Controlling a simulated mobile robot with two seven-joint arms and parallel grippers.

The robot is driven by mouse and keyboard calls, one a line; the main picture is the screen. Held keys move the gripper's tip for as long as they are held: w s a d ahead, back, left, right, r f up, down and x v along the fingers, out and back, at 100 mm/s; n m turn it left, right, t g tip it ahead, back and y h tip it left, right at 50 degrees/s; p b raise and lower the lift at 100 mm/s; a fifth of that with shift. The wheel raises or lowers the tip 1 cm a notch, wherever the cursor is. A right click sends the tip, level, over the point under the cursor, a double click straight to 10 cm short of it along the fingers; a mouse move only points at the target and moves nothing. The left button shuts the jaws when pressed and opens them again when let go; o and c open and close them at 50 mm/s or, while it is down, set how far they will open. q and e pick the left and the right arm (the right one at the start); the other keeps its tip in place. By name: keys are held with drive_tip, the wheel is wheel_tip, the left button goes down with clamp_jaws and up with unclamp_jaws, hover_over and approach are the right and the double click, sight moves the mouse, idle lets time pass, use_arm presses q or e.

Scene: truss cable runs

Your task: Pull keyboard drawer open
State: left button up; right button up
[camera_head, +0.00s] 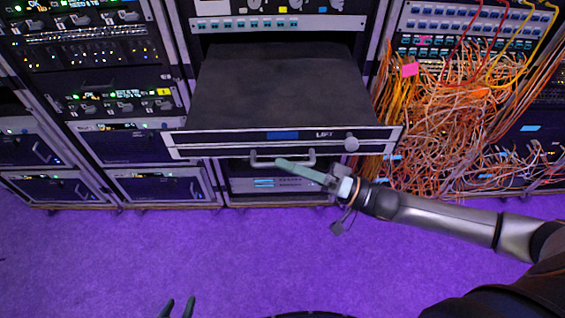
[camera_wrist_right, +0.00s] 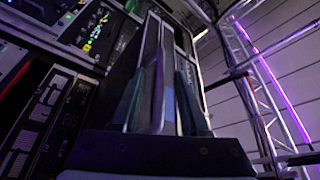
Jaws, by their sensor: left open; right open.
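The keyboard drawer (camera_head: 278,90) is a flat black-topped unit that stands out from the middle rack. Its grey front bears a blue patch, a "LIFT" label and a round knob (camera_head: 351,144). A bar handle (camera_head: 268,161) sits under the front edge. My right gripper (camera_head: 290,165) is open, with its green fingers at the handle's right part. In the right wrist view the spread fingers (camera_wrist_right: 160,100) have a long grey edge between them. I cannot tell whether they touch the handle. My left gripper (camera_head: 177,307) is open and empty at the bottom edge, well away from the drawer.
Racks with lit equipment (camera_head: 100,60) stand on the left. A dense tangle of orange cables (camera_head: 450,115) hangs at the right, close to the drawer's right side and above my right arm. The purple floor (camera_head: 130,250) in front is clear.

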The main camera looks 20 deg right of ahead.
drive_tip(key=b+v, duration=0.1)
drive_tip(key=v, duration=1)
drive_tip(key=a+f+n+t+h, duration=0.1)
drive_tip(key=a+f+t+h, duration=0.1)
drive_tip(key=a+f+h, duration=0.75)
drive_tip(key=s+d+f+g+h, duration=0.2)
drive_tip(key=s+f, duration=0.1)
drive_tip(key=f, duration=0.3)
drive_tip(key=s+d+f+n+g+h+p, duration=0.1)
drive_tip(key=s+d+f+g+h, duration=0.1)
drive_tip(key=f, duration=0.4)
drive_tip(key=shift+s+n+g+h, duration=0.3)
drive_tip(key=shift+s+h, duration=0.25)
drive_tip(key=shift+s, duration=0.65)
drive_tip(key=shift+a, duration=0.1)
